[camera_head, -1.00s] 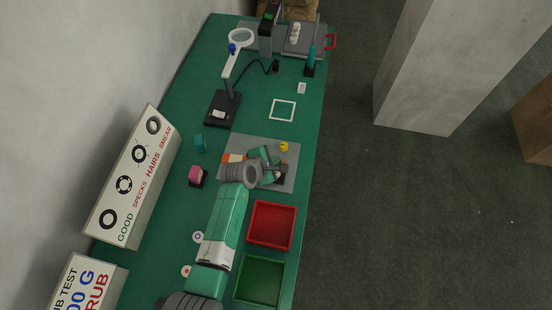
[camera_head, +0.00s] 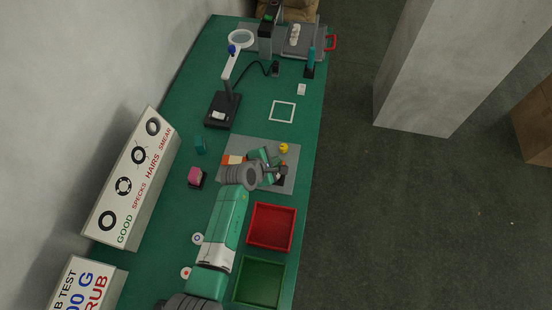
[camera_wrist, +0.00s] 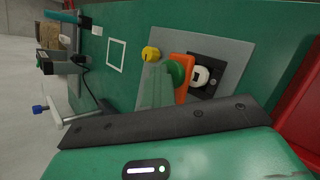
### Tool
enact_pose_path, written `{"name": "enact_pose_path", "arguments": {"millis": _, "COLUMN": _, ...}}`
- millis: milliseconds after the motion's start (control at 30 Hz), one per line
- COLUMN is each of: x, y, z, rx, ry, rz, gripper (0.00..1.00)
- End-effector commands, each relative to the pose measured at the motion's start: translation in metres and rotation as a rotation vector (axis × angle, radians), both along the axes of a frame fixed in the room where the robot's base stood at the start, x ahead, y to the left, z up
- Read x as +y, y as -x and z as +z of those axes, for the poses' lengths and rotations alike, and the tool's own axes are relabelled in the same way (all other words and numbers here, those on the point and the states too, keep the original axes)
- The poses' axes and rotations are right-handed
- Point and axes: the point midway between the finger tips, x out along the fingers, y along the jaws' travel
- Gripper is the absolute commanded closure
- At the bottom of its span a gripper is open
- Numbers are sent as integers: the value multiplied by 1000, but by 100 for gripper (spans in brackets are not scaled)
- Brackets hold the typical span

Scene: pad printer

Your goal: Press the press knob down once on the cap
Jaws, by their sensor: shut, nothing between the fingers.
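The pad printer stands on a grey plate (camera_head: 231,180) on the green bench; the plate also shows in the wrist view (camera_wrist: 236,50). In the wrist view a round green knob (camera_wrist: 175,73), which looks like the press knob, sits against an orange upright part (camera_wrist: 184,66). Right of it, a white round piece, probably the cap (camera_wrist: 200,76), sits on a dark square base (camera_wrist: 208,87). My gripper (camera_wrist: 158,85) is shut and empty, its pale green fingers close to the green knob; contact cannot be told. In the head view my gripper and wrist hide much of the printer.
A yellow knob (camera_head: 284,148) stands at the plate's far right edge. Nearer are a red tray (camera_head: 271,227) and a green tray (camera_head: 259,280). Bench around the white square outline (camera_head: 282,111) is clear.

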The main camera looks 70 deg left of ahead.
Motion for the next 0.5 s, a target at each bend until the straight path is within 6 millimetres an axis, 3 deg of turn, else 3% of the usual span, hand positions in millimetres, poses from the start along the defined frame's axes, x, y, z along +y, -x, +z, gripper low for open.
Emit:
{"name": "enact_pose_path", "arguments": {"millis": 33, "x": -13, "y": 8, "z": -18, "rx": 29, "ry": 31, "rz": -7, "gripper": 100}}
{"name": "enact_pose_path", "arguments": {"millis": 367, "x": -17, "y": 12, "z": -21, "rx": 28, "ry": 30, "rz": -7, "gripper": 100}}
{"name": "enact_pose_path", "arguments": {"millis": 500, "x": -17, "y": 12, "z": -14, "rx": 28, "ry": 30, "rz": -7, "gripper": 100}}
